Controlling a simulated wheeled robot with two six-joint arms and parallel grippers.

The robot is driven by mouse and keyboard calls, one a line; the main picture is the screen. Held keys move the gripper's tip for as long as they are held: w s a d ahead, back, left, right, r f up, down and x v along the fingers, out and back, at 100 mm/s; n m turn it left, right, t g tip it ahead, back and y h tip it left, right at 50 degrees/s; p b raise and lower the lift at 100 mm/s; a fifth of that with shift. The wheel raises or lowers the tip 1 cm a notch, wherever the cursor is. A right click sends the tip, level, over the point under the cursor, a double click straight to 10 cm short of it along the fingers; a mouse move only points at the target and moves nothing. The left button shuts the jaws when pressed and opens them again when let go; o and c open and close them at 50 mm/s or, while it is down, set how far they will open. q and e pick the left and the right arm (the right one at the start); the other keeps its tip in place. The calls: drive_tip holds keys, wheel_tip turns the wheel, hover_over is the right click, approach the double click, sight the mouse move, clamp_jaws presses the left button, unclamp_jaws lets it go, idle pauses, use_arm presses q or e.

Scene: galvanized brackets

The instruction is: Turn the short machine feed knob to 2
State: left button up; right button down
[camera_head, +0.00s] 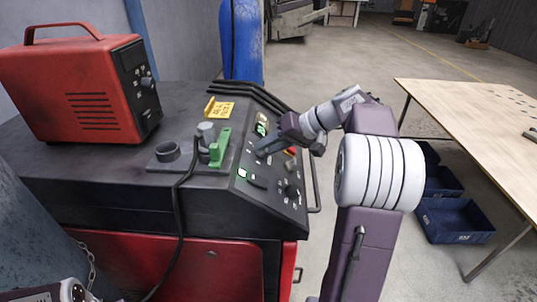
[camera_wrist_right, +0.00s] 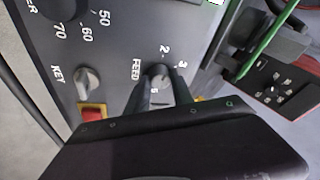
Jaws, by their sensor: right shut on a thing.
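My right gripper (camera_wrist_right: 160,88) is shut on the knob, one dark finger on each side. The fingers cover part of it, so I cannot tell which number it points to. In the head view my right gripper (camera_head: 264,150) reaches the panel from the right, and the knob is hidden there. My left gripper is out of view.
A key switch (camera_wrist_right: 88,82) and a red button on yellow (camera_wrist_right: 92,114) sit close by, with a larger dial (camera_head: 292,191) on the same panel. A green handle (camera_head: 219,147) and red box (camera_head: 80,90) stand on the machine. A wooden table (camera_head: 470,110) is at right.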

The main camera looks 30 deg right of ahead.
drive_tip(key=shift+f+n+y+b, duration=0.3)
drive_tip(key=shift+n+b, duration=0.15)
drive_tip(key=shift+n, duration=0.45)
drive_tip(key=shift+s, duration=0.1)
drive_tip(key=c, duration=1.2)
unclamp_jaws()
drive_tip(key=shift+a, duration=0.1)
drive_tip(key=shift+o, duration=0.4)
drive_tip(key=shift+r, duration=0.15)
drive_tip(key=shift+d+r, duration=0.25)
drive_tip(key=shift+r, duration=0.05)
drive_tip(key=p+v, duration=0.1)
drive_tip(key=v, duration=0.7)
drive_tip(key=shift+s+p, duration=0.15)
drive_tip(key=shift+p, duration=0.2)
